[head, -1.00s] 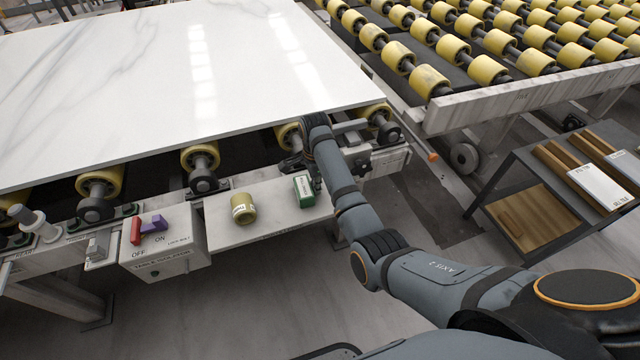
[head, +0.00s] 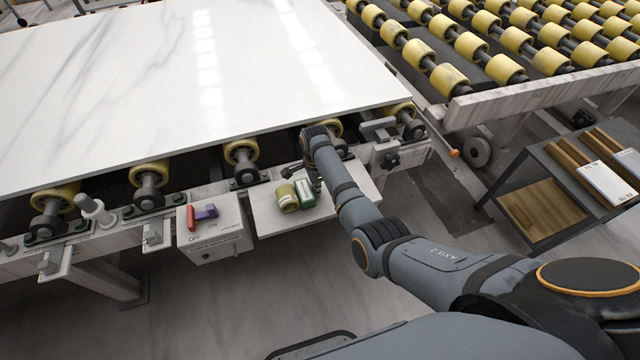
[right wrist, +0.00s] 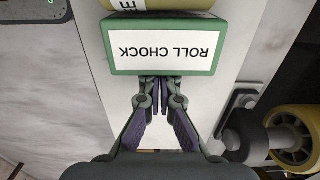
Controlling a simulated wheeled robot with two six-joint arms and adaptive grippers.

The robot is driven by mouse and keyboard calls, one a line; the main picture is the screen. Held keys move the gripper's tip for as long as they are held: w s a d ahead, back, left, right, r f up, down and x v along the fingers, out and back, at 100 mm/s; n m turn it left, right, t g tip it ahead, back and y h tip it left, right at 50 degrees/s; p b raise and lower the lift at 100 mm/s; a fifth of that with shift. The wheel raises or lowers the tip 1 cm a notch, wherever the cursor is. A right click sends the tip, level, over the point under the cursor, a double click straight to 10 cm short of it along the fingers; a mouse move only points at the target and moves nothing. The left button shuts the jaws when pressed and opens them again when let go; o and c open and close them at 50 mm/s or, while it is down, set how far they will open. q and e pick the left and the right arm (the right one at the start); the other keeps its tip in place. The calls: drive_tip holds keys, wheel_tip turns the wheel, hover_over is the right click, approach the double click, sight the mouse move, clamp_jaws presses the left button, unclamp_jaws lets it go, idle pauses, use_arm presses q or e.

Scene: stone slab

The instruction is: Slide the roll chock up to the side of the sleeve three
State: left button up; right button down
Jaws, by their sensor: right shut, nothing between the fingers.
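The roll chock (head: 306,194) is a small green block on the pale shelf (head: 268,218) below the slab. Its white ROLL CHOCK label (right wrist: 165,46) faces my right gripper in the right wrist view. The yellow sleeve (head: 287,198) stands close at the chock's left; its edge (right wrist: 160,4) shows beyond the chock in the right wrist view. They look touching or nearly so. The sleeve's number is not readable. My right gripper (right wrist: 162,82) is shut and empty, its fingertips at the chock's near face. The arm partly hides it in the head view. My left gripper is out of view.
The white marble slab (head: 200,75) lies over yellow rollers just behind the shelf. A switch box (head: 214,232) with red and purple handles adjoins the shelf's left end. A roller bearing (right wrist: 248,135) sits near the gripper's right in the wrist view.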

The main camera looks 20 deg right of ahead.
drive_tip(key=shift+a, duration=0.1)
drive_tip(key=shift+d+r+p, duration=0.2)
drive_tip(key=shift+d+p, duration=0.1)
drive_tip(key=shift+p, duration=0.05)
drive_tip(key=d, duration=0.1)
drive_tip(key=d+p, duration=0.2)
drive_tip(key=shift+s+d+r, duration=0.1)
drive_tip(key=shift+d+r, duration=0.15)
drive_tip(key=shift+d, duration=0.15)
drive_tip(key=r, duration=0.4)
drive_tip(key=shift+w, duration=0.35)
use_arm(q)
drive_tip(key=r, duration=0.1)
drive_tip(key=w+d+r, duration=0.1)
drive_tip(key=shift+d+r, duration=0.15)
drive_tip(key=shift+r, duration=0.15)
use_arm(e)
wheel_tip(320, 180, up, 5)
drive_tip(key=shift+s+a+r, duration=0.1)
drive_tip(key=shift+s+a, duration=0.05)
